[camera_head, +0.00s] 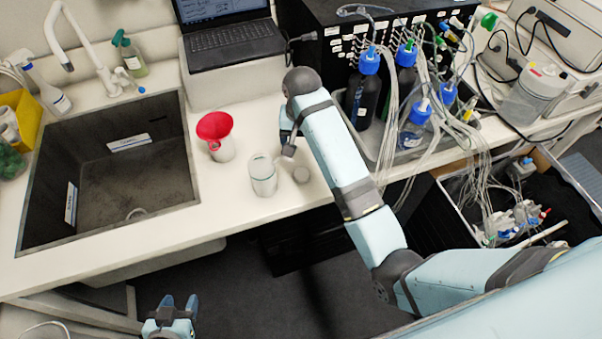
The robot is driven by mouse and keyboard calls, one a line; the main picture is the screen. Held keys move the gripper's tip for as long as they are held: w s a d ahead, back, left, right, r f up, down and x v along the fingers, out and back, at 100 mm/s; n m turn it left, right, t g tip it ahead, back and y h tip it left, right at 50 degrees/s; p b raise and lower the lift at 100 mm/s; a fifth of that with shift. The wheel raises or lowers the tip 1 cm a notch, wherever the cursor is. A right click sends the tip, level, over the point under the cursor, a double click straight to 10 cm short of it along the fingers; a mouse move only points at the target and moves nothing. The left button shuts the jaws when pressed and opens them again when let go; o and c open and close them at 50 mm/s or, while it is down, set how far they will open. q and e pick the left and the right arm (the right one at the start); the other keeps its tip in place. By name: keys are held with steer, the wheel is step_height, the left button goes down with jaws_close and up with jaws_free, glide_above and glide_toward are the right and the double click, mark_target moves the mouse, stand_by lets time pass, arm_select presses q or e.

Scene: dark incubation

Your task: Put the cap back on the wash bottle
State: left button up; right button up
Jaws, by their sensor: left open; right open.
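A pale, translucent bottle (263,180), which looks like the wash bottle, stands upright on the white bench right of the sink. A small round grey-white piece (301,174), possibly its cap, is on the bench just right of it. My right gripper (289,146) points down above and behind these two; it is open, and a small white piece shows at its fingertips, though I cannot tell what it is. My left gripper (179,304) is open and empty, low in front of the bench, far from the bottle.
A red funnel (214,125) sits in a white container left of the bottle. The sink (125,190) lies further left. A laptop (228,35) stands behind. Blue-capped bottles (369,80) with many tubes crowd the right. The bench front edge is close to the bottle.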

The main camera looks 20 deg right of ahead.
glide_above(302, 174)
step_height(302, 174, down, 8)
steer(key=shift+w+f+p, duration=0.1)
steer(key=shift+f+p, duration=0.1)
steer(key=shift+p, duration=0.2)
arm_select(q)
steer(key=shift+w+a+r, duration=0.15)
steer(key=shift+w+r, duration=0.2)
steer(key=shift+r, duration=0.2)
arm_select(e)
steer(key=shift+f, duration=0.1)
arm_select(q)
steer(key=shift+s, duration=0.1)
arm_select(e)
steer(key=shift+f, duration=0.35)
step_height(302, 174, down, 4)
steer(key=shift+r+p, duration=0.2)
steer(key=shift+p, duration=0.4)
steer(key=shift+f, duration=0.4)
steer(key=c, duration=1)
arm_select(q)
steer(key=shift+r, duration=0.25)
